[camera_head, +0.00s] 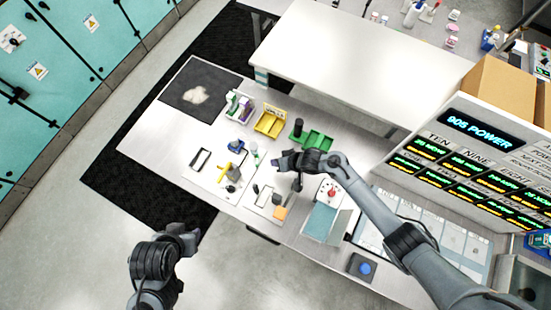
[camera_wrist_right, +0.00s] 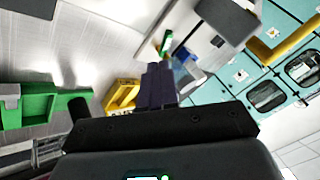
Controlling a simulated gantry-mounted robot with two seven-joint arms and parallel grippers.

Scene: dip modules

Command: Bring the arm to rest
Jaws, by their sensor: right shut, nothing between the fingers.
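My right gripper (camera_head: 281,163) hangs over the near part of the white worktable (camera_head: 165,130), in front of the green bin. Its dark fingers (camera_wrist_right: 160,85) are together and empty in the right wrist view. My left gripper (camera_head: 190,236) is at the lower left, off the table's near edge and above the floor. Its fingers are too small and dark to tell open from shut.
A green bin (camera_head: 318,141) and a yellow bin (camera_head: 269,124) stand behind the right gripper. Small tools and parts lie left of it. A red-knobbed device (camera_head: 331,191) and a blue button box (camera_head: 361,267) sit to the right. A display board (camera_head: 470,160) stands at right.

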